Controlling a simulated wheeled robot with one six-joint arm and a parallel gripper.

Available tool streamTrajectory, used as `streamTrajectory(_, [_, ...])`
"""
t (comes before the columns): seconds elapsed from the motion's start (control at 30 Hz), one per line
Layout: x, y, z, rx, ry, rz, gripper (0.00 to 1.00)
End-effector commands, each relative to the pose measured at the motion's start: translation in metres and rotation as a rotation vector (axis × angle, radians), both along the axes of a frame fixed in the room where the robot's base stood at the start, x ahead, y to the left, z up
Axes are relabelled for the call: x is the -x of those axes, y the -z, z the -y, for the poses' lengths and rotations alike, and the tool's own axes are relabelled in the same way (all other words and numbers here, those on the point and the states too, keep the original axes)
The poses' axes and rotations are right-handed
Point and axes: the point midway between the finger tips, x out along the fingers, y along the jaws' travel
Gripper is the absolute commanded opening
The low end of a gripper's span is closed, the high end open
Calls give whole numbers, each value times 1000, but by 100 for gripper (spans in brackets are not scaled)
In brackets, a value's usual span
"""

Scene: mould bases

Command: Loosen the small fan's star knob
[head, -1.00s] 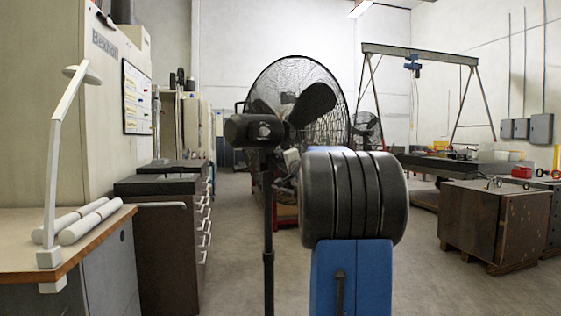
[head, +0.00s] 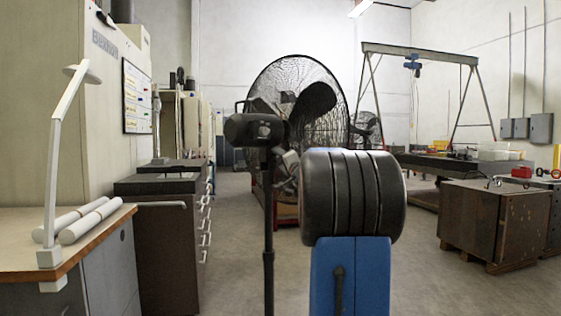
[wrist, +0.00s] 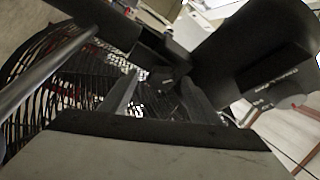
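The near fan has a round black wire grille (head: 268,80), a dark motor housing (head: 240,129) and a thin black pole (head: 268,285). In the wrist view its grille (wrist: 60,85) fills the left and a dark housing with pale lettering (wrist: 272,65) the right. My gripper (wrist: 160,88) has two fingers standing apart, pointing at the fan. A small dark part (wrist: 168,78) shows between or just beyond the fingertips; I cannot tell whether it is the star knob or whether they touch it. In the head view my arm hides most of my gripper.
Another fan (head: 367,130) stands farther back. A workbench with white rolls (head: 90,220) and dark drawer cabinets (head: 160,225) are at left. A rusty block (head: 495,222) and a gantry crane (head: 420,52) are at right. Floor is clear between the cabinets and the pole.

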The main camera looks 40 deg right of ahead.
Motion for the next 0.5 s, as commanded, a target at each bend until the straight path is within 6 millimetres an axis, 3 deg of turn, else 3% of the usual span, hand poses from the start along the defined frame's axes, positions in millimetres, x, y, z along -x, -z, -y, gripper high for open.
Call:
streamTrajectory(0.3, [4,-1,-1,1,1,3,55])
streamTrajectory(0.5, [26,2,-8,1,2,2,55])
